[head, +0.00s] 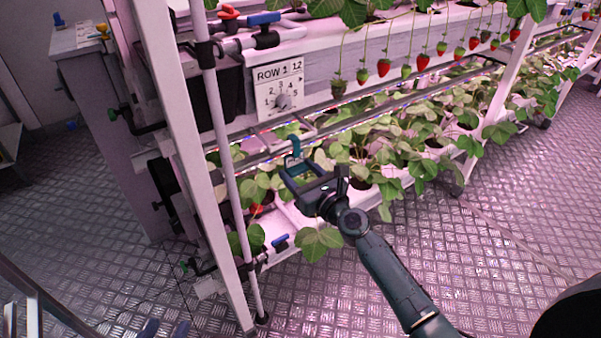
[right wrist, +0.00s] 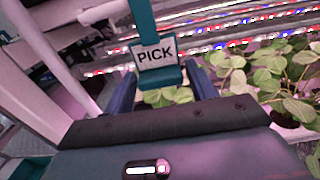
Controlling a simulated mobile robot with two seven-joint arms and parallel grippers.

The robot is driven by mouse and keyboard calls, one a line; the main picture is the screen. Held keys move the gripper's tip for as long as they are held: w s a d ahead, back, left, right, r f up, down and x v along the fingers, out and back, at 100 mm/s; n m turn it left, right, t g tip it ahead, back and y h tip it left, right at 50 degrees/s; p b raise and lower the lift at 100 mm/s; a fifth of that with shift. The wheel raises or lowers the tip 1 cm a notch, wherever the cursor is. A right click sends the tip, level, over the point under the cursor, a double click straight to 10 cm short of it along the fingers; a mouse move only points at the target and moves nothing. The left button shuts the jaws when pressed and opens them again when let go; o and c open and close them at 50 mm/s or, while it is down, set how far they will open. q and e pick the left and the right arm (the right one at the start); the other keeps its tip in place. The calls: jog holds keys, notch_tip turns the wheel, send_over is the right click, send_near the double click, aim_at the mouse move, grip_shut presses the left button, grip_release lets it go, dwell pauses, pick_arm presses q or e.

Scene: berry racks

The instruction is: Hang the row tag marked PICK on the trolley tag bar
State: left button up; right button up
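The row tag marked PICK (right wrist: 155,54) is a white label on a teal hanger. In the right wrist view it sits between the two blue fingers of my right gripper (right wrist: 160,88), which touch its lower edge on both sides. In the head view its teal hook (head: 294,147) rises from the tips of my right gripper (head: 305,179), in front of the lower rack shelf. I cannot make out the trolley tag bar for certain.
Metal rails (head: 33,305) show at the bottom left corner. The metal floor (head: 480,260) is open at right.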

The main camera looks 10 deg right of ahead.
jog(key=c, duration=0.6)
jog(key=shift+r, duration=0.15)
jog(key=shift+r+p, duration=0.9)
jog(key=shift+p, duration=0.15)
jog(key=shift+s, duration=0.15)
jog(key=v, duration=0.6)
jog(key=shift+s+d+p, duration=0.15)
jog(key=shift+s+p, duration=0.2)
jog(key=shift+p, duration=0.1)
